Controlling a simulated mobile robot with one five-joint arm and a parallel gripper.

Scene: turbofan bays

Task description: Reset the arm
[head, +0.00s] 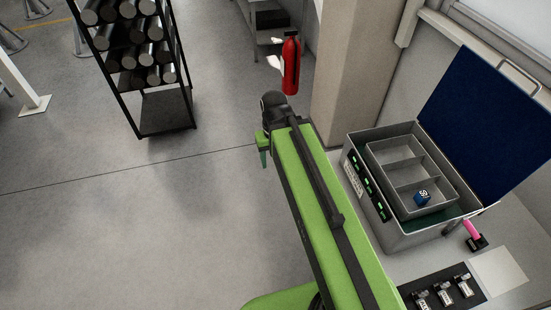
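My green arm (312,190) reaches from the bottom of the head view up toward the middle, over the floor and beside the grey case. A dark joint (274,108) is at its far end. A small green part (263,145) hangs down beside that joint. I cannot see any gripper fingers, and whatever lies below the arm is hidden by it.
An open grey case (388,215) with a blue-lined lid (490,115) stands right of my arm. Inside are a divided tray (385,156) and a blue weight block (422,197). A pink-handled tool (473,231) lies alongside. A red extinguisher (291,66), pillar (352,80) and black rack (165,112) stand beyond.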

